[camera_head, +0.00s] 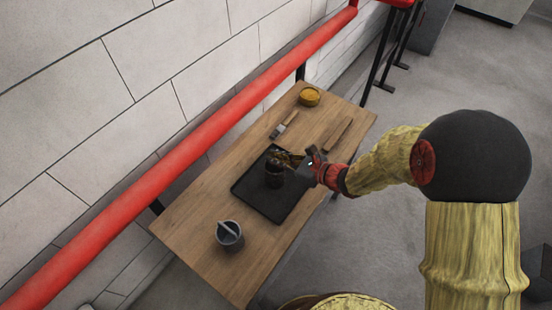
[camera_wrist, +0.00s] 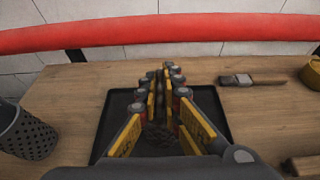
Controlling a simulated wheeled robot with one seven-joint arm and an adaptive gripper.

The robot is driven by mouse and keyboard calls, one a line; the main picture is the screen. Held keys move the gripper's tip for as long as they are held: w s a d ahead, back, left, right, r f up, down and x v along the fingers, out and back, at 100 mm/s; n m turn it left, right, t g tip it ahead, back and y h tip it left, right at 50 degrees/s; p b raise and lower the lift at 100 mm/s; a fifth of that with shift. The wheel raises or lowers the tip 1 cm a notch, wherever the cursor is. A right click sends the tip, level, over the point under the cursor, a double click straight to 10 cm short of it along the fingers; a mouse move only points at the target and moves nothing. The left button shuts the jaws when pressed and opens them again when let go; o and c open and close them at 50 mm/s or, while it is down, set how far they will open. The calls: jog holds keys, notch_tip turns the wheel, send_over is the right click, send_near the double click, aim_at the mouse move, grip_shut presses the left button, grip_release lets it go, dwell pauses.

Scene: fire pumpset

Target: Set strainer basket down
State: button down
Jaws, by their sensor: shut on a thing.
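A grey perforated cup (camera_head: 229,236) stands on the wooden table (camera_head: 190,220) near its left end; it also shows in the wrist view (camera_wrist: 28,135). A brush (camera_head: 284,125), a yellow bowl (camera_head: 309,96) and a wooden-handled tool (camera_head: 338,134) lie beyond the tray. A red pipe (camera_head: 180,165) runs behind.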

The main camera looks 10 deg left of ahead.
jog(key=shift+f, duration=0.1)
jog(key=c, duration=2.4)
grip_release()
jog(key=shift+f, duration=0.1)
jog(key=o, duration=0.4)
